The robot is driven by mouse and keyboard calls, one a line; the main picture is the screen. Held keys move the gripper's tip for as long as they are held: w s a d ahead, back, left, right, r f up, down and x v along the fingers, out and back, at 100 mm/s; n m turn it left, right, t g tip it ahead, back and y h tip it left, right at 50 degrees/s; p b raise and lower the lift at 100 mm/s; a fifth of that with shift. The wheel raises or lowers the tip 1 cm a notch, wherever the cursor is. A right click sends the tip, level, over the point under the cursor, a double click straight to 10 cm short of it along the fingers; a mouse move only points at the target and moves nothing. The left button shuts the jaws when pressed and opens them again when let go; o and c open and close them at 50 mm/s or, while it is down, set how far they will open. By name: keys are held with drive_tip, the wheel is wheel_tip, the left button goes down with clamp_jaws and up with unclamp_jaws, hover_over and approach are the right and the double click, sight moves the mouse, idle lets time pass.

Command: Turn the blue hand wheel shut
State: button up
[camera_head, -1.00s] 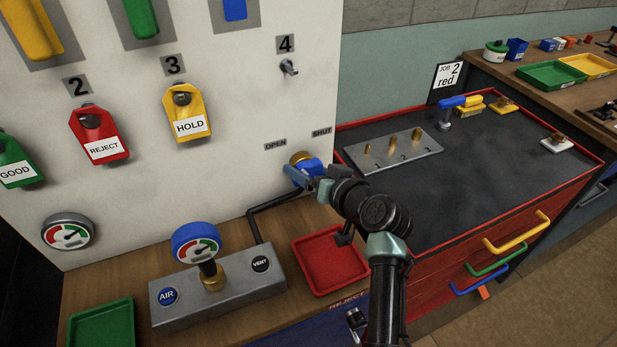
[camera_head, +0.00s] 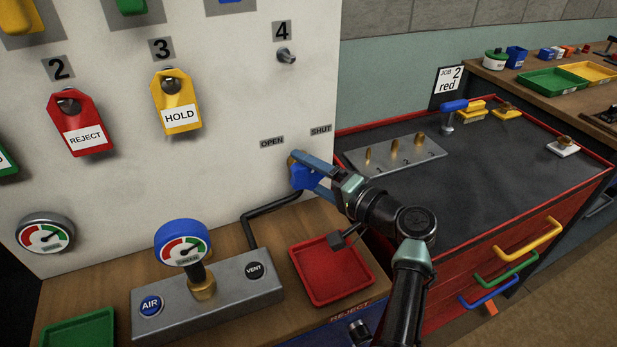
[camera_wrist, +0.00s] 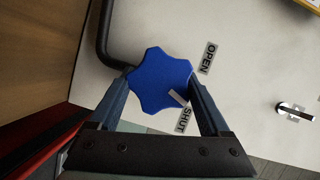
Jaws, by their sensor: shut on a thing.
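The blue hand wheel (camera_head: 301,176) is on the white panel, below the OPEN label (camera_head: 272,142) and the SHUT label (camera_head: 320,131). My gripper (camera_head: 308,174) reaches it from the right, its blue fingers on either side of the wheel. In the wrist view the lobed wheel (camera_wrist: 157,78) sits between both fingertips, which are shut on its rim. A white mark on the wheel's face points close to the SHUT label (camera_wrist: 186,118), away from the OPEN label (camera_wrist: 208,57). The fingers partly hide the wheel in the head view.
A black pipe (camera_head: 262,212) runs down from near the wheel. Below are a red tray (camera_head: 367,283) and a grey block (camera_head: 228,297) with a gauge (camera_head: 181,243). Hanging tags, including the yellow HOLD tag (camera_head: 181,117), are to the left. A red-edged bench (camera_head: 480,195) stands at right.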

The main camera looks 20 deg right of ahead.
drive_tip(key=m+t+b, duration=0.1)
drive_tip(key=m, duration=0.2)
drive_tip(key=shift+f+y, duration=0.2)
drive_tip(key=shift+y, duration=0.2)
drive_tip(key=shift+m+t+b, duration=0.45)
drive_tip(key=shift+m+t, duration=0.35)
drive_tip(key=shift+m, duration=1.3)
drive_tip(key=o, duration=1.2)
drive_tip(key=v, duration=1.3)
drive_tip(key=shift+a, duration=0.1)
